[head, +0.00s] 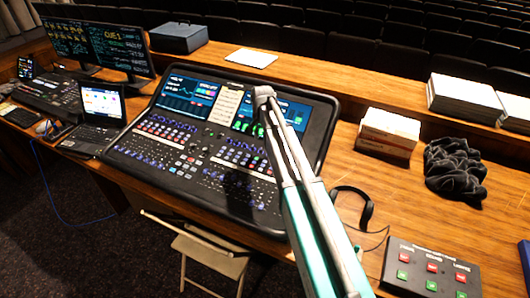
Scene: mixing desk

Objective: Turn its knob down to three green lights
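The black mixing desk (225,150) fills the middle of the head view, with rows of small knobs, faders, lit buttons and screens. Many small knobs (172,124) show on it in blue and purple. I cannot tell which knob the task means, and I cannot make out a row of green lights belonging to one knob. My white and teal arm rises from the bottom of the picture across the right part of the desk and hides some of its controls and part of the right screen. My gripper does not show.
A laptop (100,104) and two monitors (122,49) stand at the left. Headphones (352,203), a button box (431,271) with red and green buttons, a cardboard box (388,133), dark cloth (454,168) and paper stacks (465,97) lie at the right. A folding chair (212,252) stands in front.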

